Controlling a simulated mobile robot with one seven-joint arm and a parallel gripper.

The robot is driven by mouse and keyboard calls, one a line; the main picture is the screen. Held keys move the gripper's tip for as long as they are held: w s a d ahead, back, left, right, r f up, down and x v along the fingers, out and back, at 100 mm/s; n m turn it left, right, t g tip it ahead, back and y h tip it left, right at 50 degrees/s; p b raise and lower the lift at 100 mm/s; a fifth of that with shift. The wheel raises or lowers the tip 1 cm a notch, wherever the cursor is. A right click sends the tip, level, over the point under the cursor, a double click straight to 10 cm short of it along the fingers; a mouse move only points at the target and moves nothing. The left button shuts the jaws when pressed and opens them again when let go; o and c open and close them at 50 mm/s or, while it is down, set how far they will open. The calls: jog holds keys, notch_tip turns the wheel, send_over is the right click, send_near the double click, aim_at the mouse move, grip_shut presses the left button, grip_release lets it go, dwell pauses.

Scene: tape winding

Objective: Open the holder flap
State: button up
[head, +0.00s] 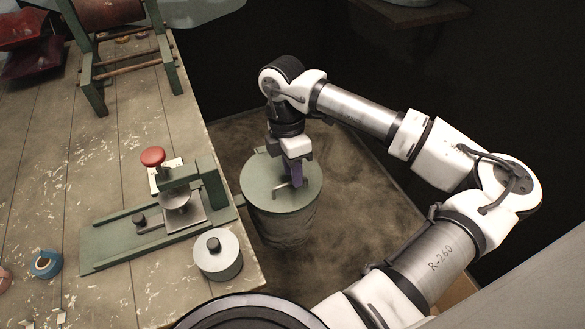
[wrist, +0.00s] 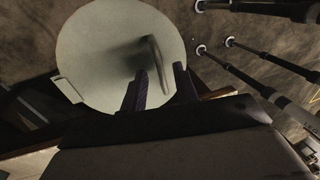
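A green round drum with a flat lid (head: 262,180) stands on the floor beside the table. My gripper (head: 291,180) points down over this lid, away from the machine. In the wrist view the lid (wrist: 105,50) carries an upright curved handle (wrist: 158,62). My two fingers (wrist: 161,88) are apart, one on each side of the handle, with gaps showing. Whether either finger touches it is unclear.
The worn wooden table (head: 110,150) fills the left. A lidded grey-green canister (head: 218,256) stands near its edge. A blue tape roll (head: 45,264) lies at the left. A green frame with a roller (head: 112,30) stands at the back. Dark walls enclose the floor (head: 345,190).

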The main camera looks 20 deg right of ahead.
jog(key=shift+s+f, duration=0.1)
jog(key=shift+f, duration=0.3)
jog(key=shift+c, duration=0.3)
grip_shut()
jog(key=shift+r, duration=0.1)
